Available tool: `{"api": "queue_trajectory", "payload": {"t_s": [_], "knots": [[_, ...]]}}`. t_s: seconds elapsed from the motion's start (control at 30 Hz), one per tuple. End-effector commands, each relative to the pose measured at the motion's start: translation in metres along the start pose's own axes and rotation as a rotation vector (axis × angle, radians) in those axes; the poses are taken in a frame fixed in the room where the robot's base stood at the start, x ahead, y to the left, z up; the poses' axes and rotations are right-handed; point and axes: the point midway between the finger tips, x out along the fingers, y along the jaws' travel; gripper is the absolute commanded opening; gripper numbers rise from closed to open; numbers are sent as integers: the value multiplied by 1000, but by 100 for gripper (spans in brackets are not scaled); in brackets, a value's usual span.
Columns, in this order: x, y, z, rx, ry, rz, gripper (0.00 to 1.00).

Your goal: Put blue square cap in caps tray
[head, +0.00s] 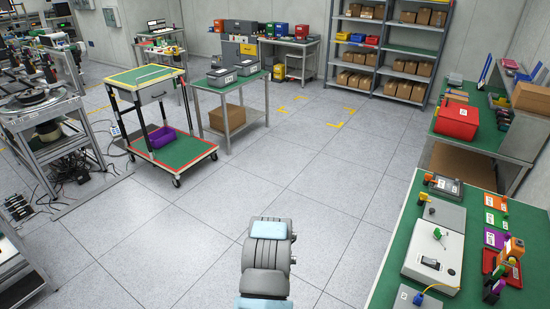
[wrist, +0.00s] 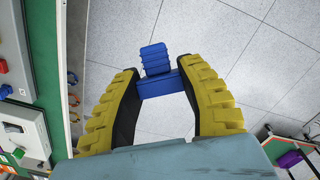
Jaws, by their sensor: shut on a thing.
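My gripper (wrist: 160,80) shows in the wrist view, its two yellow-ribbed fingers closed on the sides of a blue block-like piece, the blue square cap (wrist: 154,58). The cap has a wider base between the fingertips and a narrower ribbed part sticking out beyond them. It is held above the open floor, apart from any table. In the head view my gripper and the cap cannot be made out. A dark tray (head: 446,187) and a red tray (head: 513,277) lie on the right-hand green table; I cannot tell which is the caps tray.
The right-hand green table (head: 395,238) also bears a white box (head: 438,252) with a green-topped knob and several coloured labelled plates. A red case (head: 457,120) stands on a farther bench. A wheeled cart (head: 183,164) stands at left. The middle floor is clear.

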Motion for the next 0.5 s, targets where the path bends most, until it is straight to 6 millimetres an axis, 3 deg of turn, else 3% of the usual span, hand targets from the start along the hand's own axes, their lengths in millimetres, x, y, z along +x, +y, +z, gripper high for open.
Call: {"api": "queue_trajectory", "payload": {"t_s": [0.03,0.3,0.5], "knots": [[-11,-2,2,-3,-1,-3,20],[-46,-8,18,-12,-1,-7,20],[-62,-8,40,-8,2,-3,20]]}}
